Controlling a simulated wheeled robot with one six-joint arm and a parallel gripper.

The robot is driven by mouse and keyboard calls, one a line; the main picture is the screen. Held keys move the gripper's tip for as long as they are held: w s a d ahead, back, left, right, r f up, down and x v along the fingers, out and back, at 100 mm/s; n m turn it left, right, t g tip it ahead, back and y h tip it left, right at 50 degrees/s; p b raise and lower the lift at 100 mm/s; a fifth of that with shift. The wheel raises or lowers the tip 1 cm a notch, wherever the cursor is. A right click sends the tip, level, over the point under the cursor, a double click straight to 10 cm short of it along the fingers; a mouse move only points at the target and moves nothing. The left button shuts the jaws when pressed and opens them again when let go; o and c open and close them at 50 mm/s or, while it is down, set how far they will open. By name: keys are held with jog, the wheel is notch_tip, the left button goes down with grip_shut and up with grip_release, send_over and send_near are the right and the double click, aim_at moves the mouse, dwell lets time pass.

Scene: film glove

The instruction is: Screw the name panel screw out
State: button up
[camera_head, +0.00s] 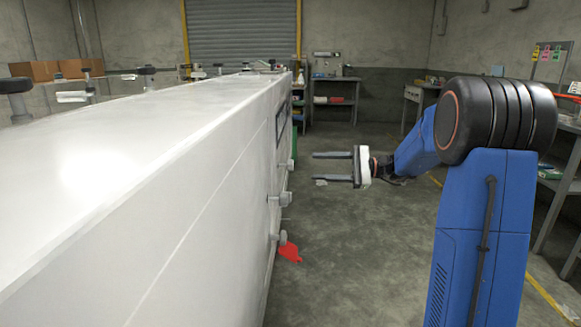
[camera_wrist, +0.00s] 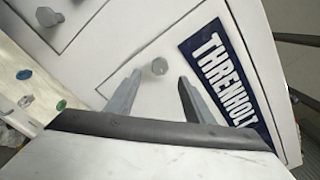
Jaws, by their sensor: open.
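A large white cabinet (camera_head: 150,185) fills the left of the head view. A dark blue name panel (camera_wrist: 225,85) lettered THRENHOLT is on its face in the wrist view. A round grey screw head (camera_wrist: 159,66) sits on the white surface left of this panel. My gripper (camera_wrist: 159,77) is open, with one finger on each side of the screw in the picture and the tips pointing at the face. In the head view my gripper (camera_head: 313,168) is apart from the cabinet's side, with a gap before the grey knobs, and holds nothing.
Grey knobs (camera_head: 285,198) stick out from the cabinet side, and another knob (camera_wrist: 48,16) shows at upper left in the wrist view. Open concrete floor (camera_head: 350,240) lies right of the cabinet. Shelves stand at the back.

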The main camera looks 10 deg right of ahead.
aim_at(290, 165)
jog(key=x, duration=1)
jog(key=c, duration=1.1)
jog(key=shift+o, duration=0.2)
